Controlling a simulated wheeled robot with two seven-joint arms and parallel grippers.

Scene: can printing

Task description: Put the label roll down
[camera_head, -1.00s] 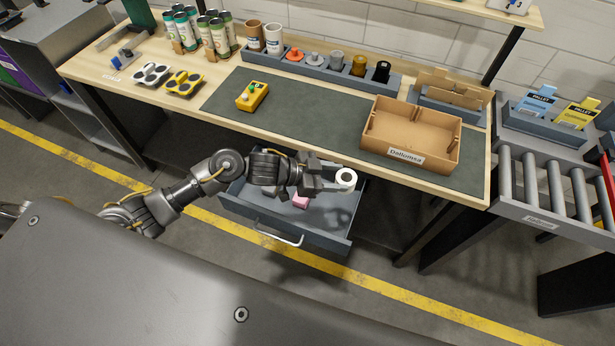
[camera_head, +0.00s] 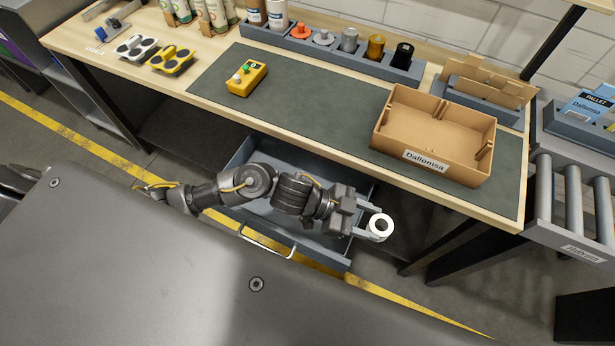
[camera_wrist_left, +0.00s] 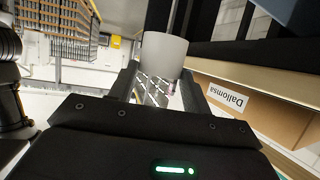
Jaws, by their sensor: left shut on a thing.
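The label roll is a white ring-shaped roll (camera_head: 379,227) with a dark centre hole. My left gripper (camera_head: 370,222) is shut on it and holds it in the air at the right end of the open drawer, in front of the workbench edge. In the left wrist view the roll (camera_wrist_left: 163,54) sits between the two fingertips of my left gripper (camera_wrist_left: 158,75). My right gripper is not in view.
An open grey drawer (camera_head: 267,228) lies below my left arm. On the bench stand an open cardboard box (camera_head: 433,167) marked Dallomsa, a yellow device (camera_head: 247,79) and a grey rack (camera_head: 334,55) of rolls and caps. The dark mat (camera_head: 310,110) has free room.

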